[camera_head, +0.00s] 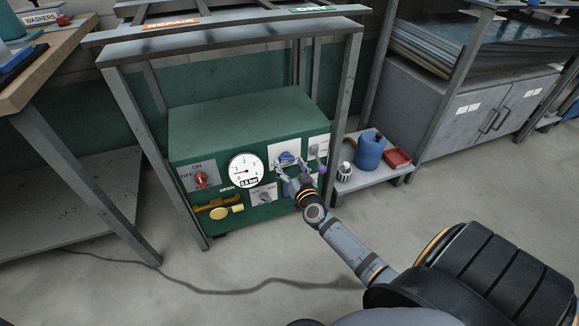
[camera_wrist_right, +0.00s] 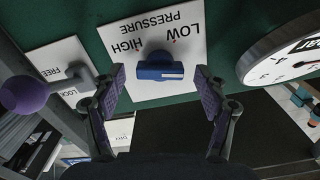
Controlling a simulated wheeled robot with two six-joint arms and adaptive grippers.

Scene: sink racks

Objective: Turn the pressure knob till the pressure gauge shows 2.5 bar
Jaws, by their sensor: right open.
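The pressure knob (camera_head: 287,157) is blue and sits on a white plate on the front of a green box. In the right wrist view the knob (camera_wrist_right: 160,70) shows a blue bar handle, and its plate (camera_wrist_right: 118,50) reads LOW, HIGH and PRESSURE upside down. The round white pressure gauge (camera_head: 245,170) is left of the knob; its reading is too small to tell surely. It also shows partly in the wrist view (camera_wrist_right: 285,62). My right gripper (camera_head: 286,171) is open, its fingers apart on either side of the knob, with gaps. My left gripper is out of view.
The green box (camera_head: 240,118) also carries a red ON/OFF switch (camera_head: 201,179), a yellow valve (camera_head: 219,212) and a purple-ended lever (camera_head: 321,168) close to my gripper. Bench legs (camera_head: 345,100) flank the box. A blue canister (camera_head: 369,151) stands on a low shelf at the right.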

